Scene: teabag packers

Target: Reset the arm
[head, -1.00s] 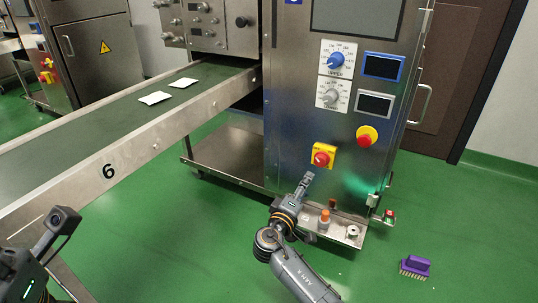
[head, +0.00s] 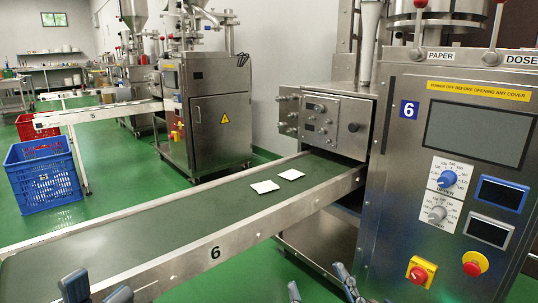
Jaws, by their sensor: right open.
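My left gripper (head: 97,292) shows only its fingertips at the bottom left edge of the head view. They stand apart with nothing seen between them. My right gripper (head: 319,289) shows at the bottom edge, right of the middle. Its fingers are apart and empty, below the conveyor and left of the front of machine 6 (head: 390,200). Both arms are otherwise out of view below.
The conveyor (head: 150,222) marked 6 carries two white teabags (head: 265,187). The machine's panel has a red-and-yellow switch (head: 420,272) and a red stop button (head: 474,263). A blue crate (head: 45,185) and a red crate (head: 37,127) stand at the left.

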